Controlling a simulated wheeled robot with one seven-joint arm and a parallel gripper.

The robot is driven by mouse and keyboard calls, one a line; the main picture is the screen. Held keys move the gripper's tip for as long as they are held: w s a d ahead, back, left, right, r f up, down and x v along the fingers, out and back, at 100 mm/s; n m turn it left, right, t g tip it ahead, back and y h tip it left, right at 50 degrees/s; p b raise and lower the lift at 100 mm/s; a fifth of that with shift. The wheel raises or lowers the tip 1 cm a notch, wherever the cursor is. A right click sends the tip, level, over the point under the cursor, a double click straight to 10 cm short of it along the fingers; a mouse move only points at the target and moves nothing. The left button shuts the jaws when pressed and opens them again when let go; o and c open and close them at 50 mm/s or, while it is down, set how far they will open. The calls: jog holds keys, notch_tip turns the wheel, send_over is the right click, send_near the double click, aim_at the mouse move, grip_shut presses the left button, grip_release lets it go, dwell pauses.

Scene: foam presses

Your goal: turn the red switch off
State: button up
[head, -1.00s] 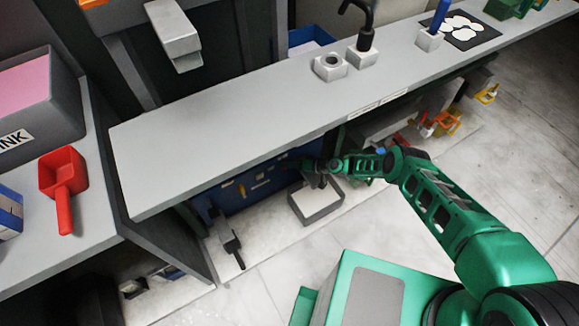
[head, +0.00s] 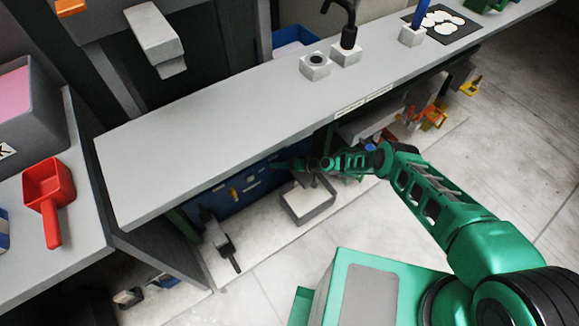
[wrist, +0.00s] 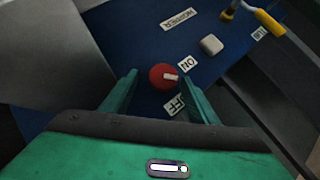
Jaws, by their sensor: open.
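The red switch (wrist: 158,73) is a round red knob with a white mark, seen in the wrist view on a dark blue panel (wrist: 222,60). Its white mark points right, nearer the ON label (wrist: 188,63) than the partly covered OFF label (wrist: 175,106). My gripper (wrist: 161,84) is open, with one green finger on each side of the knob in the picture. I cannot tell whether the fingers touch it. In the head view my gripper (head: 284,163) reaches under the grey counter to the blue panel (head: 225,199); the switch cannot be made out there.
The grey counter (head: 215,125) overhangs the panel and my gripper. A grey tray (head: 308,203) stands below my wrist. In the wrist view, a HOPPER label (wrist: 180,18), a pale block (wrist: 211,45) and a yellow handle (wrist: 269,22) are on the panel.

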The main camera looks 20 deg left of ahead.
jog(key=v, duration=1)
jog(key=shift+d, duration=0.35)
jog(key=shift+a, duration=0.1)
